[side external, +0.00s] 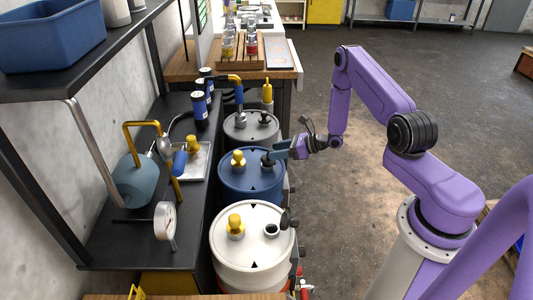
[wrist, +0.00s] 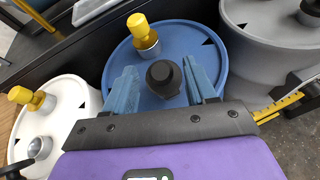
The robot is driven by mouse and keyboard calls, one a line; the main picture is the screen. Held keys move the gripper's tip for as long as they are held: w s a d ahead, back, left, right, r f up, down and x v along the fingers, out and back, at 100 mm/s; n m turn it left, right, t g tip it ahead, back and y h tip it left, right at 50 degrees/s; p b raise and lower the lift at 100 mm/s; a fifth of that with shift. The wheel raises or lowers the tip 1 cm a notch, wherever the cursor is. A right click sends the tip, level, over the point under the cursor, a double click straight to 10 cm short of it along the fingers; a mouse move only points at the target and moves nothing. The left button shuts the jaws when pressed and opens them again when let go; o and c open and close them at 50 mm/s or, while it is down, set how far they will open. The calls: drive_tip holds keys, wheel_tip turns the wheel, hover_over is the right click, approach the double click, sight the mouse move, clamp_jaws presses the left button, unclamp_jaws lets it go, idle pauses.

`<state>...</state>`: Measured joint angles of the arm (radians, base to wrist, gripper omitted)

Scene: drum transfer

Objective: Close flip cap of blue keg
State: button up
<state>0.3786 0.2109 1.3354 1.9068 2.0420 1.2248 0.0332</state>
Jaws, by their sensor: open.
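The blue keg (side external: 250,188) stands between a white keg and a grey keg. In the wrist view its blue lid (wrist: 190,37) carries a yellow-topped fitting (wrist: 143,34) and a round black flip cap (wrist: 164,77). The cap looks seated over its opening, but whether it is fully pressed down I cannot tell. My gripper (wrist: 160,68) is open, with one blue finger on each side of the cap and visible gaps between. In the side view my gripper (side external: 276,152) reaches in from the right at the lid's right edge, partly hiding the cap.
The white keg (side external: 252,252) in front has its black flip cap (side external: 290,218) raised. The grey keg (side external: 251,127) stands behind. A dark shelf along the left holds a gauge (side external: 165,221) and a tray (side external: 187,176). Open floor lies to the right.

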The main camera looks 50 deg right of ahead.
drive_tip(key=shift+x, duration=2.35)
drive_tip(key=c, duration=1)
